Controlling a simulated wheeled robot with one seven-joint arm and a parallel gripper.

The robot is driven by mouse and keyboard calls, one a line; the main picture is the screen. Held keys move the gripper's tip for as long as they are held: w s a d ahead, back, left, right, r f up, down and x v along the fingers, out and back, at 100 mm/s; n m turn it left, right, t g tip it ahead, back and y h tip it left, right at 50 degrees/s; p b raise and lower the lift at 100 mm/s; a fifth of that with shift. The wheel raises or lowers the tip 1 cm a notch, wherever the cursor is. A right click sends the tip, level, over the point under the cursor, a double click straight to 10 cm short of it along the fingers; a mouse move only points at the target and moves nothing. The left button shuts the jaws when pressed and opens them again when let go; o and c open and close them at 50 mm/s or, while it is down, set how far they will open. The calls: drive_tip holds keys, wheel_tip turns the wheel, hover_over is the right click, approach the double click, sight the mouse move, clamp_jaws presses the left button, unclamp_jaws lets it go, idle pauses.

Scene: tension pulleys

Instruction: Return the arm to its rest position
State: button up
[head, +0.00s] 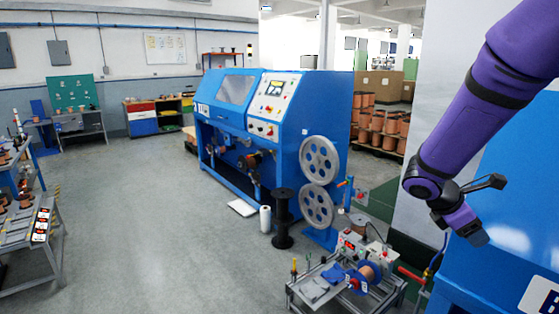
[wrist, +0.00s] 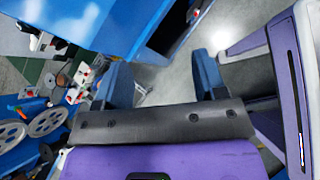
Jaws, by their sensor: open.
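My arm is purple and reaches down from the upper right of the head view. My gripper (head: 472,232) hangs at its lower end, in front of a blue cabinet at the right edge. In the wrist view my gripper (wrist: 161,62) shows two blue fingers spread wide apart with nothing between them. Grey floor and a blue surface show beyond the fingers. Two grey spoked pulleys, the upper one (head: 319,159) and the lower one (head: 316,206), are mounted on the end of a blue machine (head: 280,120). They also show at the left of the wrist view.
The blue cabinet (head: 510,190) is close behind my gripper. A low metal cart (head: 385,302) with a copper spool (head: 366,275) and blue cloth stands to the lower left of it. A black spool stand (head: 283,220) is on the floor. The floor at centre left is open.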

drive_tip(key=s+a+r+m+t+y, duration=0.3)
drive_tip(key=s+a+r+m, duration=0.3)
drive_tip(key=s, duration=0.4)
drive_tip(key=s+a+r+m+t+y, duration=0.2)
drive_tip(key=s+a+r+m+y, duration=0.3)
drive_tip(key=s+r+m, duration=0.4)
drive_tip(key=shift+s+a+m+t+y, duration=0.45)
drive_tip(key=shift+s+y, duration=0.25)
drive_tip(key=shift+s, duration=0.2)
